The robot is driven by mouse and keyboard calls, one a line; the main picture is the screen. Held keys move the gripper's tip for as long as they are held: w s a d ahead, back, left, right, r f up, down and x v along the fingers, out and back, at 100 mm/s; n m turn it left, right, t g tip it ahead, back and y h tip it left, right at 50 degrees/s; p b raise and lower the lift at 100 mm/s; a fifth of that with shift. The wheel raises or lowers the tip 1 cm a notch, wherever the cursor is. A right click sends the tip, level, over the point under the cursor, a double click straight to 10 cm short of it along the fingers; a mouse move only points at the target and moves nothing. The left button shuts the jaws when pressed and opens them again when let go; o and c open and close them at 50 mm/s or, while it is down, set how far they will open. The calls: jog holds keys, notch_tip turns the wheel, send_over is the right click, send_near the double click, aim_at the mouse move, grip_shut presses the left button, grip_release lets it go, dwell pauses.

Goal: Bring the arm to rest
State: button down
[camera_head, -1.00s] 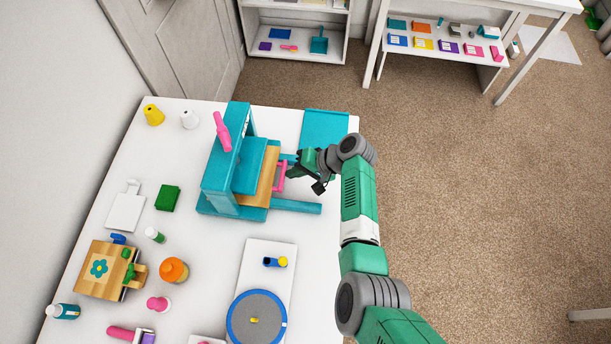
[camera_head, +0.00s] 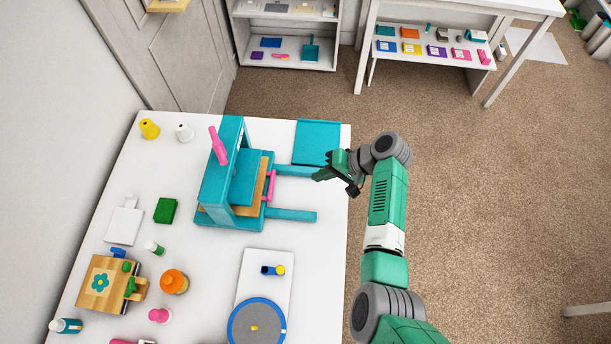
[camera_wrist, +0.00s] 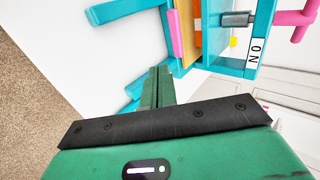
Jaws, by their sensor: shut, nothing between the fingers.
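My green arm reaches up the right side of the head view, over the brown carpet beside the white table (camera_head: 200,268). My gripper (camera_head: 317,177) is shut and empty, near the table's right edge and right of the teal press (camera_head: 222,180). The press has a pink lever (camera_head: 217,146) on top, a wooden tray with a pink handle (camera_head: 270,186) in its base, and two teal rails sticking out right. The gripper tip is close to the end of the upper rail; I cannot tell if they touch. In the wrist view the shut fingers (camera_wrist: 158,85) point toward the press.
A flat teal board (camera_head: 316,142) lies behind the gripper on the table. A blue-rimmed turntable (camera_head: 257,322), an orange bottle (camera_head: 174,282) and a wooden machine (camera_head: 103,284) stand on the table. The carpet to the right (camera_head: 480,200) is free.

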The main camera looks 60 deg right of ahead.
jog(key=shift+s+d+r, duration=0.1)
jog(key=shift+s+r, duration=0.3)
jog(key=w+r+n+h, duration=0.3)
jog(key=w+r+h, duration=0.1)
jog(key=w+r, duration=0.65)
jog(key=w+a+r+n+t+h, duration=0.1)
jog(key=w+a+r+n+t, duration=0.1)
jog(key=w+a+r, duration=0.45)
jog(key=w+a+r+n+t+h, duration=0.1)
jog(key=a+r+t, duration=0.15)
jog(key=r, duration=0.75)
jog(key=w+a+r+n+t+h, duration=0.1)
jog(key=w+a+r+n, duration=0.1)
jog(key=w+a+r, duration=0.45)
jog(key=s+a+r+n+t+y, duration=0.1)
jog(key=s+a+r+n+t, duration=0.35)
jog(key=a+r, duration=0.8)
jog(key=s+a+r+n+t+y, duration=0.15)
jog(key=s+a+r+t, duration=0.35)
jog(key=s+a+r, duration=0.55)
jog(key=a+r+t+y+p, duration=0.1)
jog(key=a+r+p, duration=0.2)
jog(key=r+p, duration=2)
notch_tip(320, 180, up, 6)
jog(key=shift+s+f, duration=0.1)
jog(key=shift+s, duration=0.05)
